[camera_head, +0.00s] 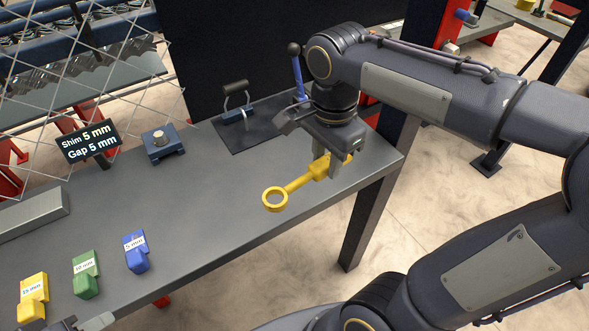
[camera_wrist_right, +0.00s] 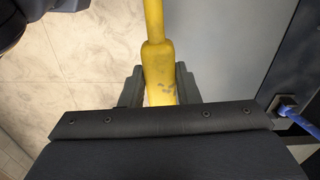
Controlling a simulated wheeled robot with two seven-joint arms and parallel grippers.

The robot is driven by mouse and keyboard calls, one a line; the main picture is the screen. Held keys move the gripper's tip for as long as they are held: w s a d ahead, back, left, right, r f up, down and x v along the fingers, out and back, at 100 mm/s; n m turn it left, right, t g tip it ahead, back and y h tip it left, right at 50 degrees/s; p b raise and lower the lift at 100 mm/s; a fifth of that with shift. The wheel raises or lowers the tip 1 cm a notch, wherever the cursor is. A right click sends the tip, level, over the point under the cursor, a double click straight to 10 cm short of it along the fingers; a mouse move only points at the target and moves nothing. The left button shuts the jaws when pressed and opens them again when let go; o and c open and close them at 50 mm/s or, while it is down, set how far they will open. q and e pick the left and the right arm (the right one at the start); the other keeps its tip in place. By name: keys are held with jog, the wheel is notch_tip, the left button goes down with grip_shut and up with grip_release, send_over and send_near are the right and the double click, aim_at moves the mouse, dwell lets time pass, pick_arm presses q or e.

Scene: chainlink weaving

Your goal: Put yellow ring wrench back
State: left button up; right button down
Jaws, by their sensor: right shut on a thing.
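The yellow ring wrench (camera_head: 298,185) is in my right gripper (camera_head: 338,168), near the right end of the grey table. Its ring end points left and toward the front edge in the head view. In the right wrist view the wrench's yellow handle (camera_wrist_right: 157,65) runs between the fingers of my right gripper (camera_wrist_right: 159,88), which is shut on it. The wrench appears held above the table; the exact height cannot be told. A dark part at the bottom left edge (camera_head: 62,325) may be my left gripper, but its jaws cannot be made out.
The grey table (camera_head: 205,215) has a clear middle. Yellow (camera_head: 33,297), green (camera_head: 86,275) and blue (camera_head: 135,252) labelled blocks stand at its front left. A "Shim 5 mm, Gap 5 mm" sign (camera_head: 90,143), a blue fixture (camera_head: 162,145) and a toggle clamp (camera_head: 237,110) stand behind.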

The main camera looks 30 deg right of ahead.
jog(key=w+f, duration=0.6)
jog(key=w, duration=0.1)
jog(key=shift+a+f, duration=0.1)
jog(key=shift+a, duration=0.05)
jog(key=f, duration=0.1)
jog(key=w+f, duration=0.1)
jog(key=f, duration=0.1)
jog(key=shift+f, duration=0.35)
jog(key=shift+f, duration=0.3)
jog(key=c, duration=1.1)
grip_release()
